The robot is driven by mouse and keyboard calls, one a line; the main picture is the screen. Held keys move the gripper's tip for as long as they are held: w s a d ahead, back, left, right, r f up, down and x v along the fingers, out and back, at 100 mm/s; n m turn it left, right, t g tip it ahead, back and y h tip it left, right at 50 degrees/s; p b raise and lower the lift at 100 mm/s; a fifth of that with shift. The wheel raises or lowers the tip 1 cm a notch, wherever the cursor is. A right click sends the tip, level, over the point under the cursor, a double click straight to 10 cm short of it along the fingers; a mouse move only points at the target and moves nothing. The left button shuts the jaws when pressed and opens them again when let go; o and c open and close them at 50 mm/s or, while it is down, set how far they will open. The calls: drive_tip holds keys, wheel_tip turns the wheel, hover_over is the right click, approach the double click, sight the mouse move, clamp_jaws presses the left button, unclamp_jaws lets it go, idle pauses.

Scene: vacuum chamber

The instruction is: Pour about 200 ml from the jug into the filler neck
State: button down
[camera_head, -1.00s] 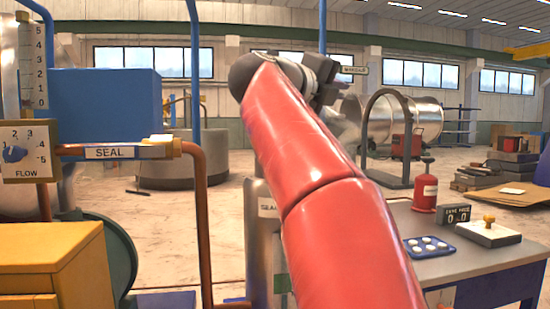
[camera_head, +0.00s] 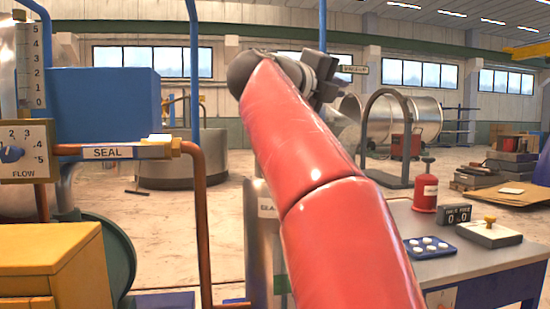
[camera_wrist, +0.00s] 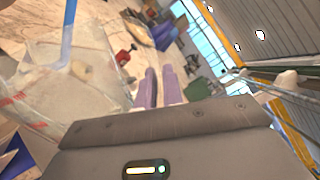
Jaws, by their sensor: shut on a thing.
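My gripper shows in the head view as a dark block (camera_head: 328,80) at the far end of my red arm, high in the middle of the picture. In the wrist view its two purple-grey fingers (camera_wrist: 160,87) are close together. A clear, see-through vessel with red markings, which looks like the jug (camera_wrist: 45,85), is at the left of the wrist view, tilted in the picture and beside the fingers. My gripper is shut on it, though the contact is hard to see. Its liquid level cannot be told. I cannot make out the filler neck in either view.
At the left are a SEAL pipe (camera_head: 110,152), a FLOW dial panel (camera_head: 25,150) and a yellow cabinet (camera_head: 55,265). A grey labelled cylinder (camera_head: 262,240) stands partly behind my arm. At the right a bench (camera_head: 440,268) holds a red canister (camera_head: 424,190) and a blue tray (camera_head: 430,247).

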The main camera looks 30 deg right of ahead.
drive_tip(key=shift+w+r, duration=0.2)
drive_tip(key=shift+r, duration=0.05)
idle(0.8)
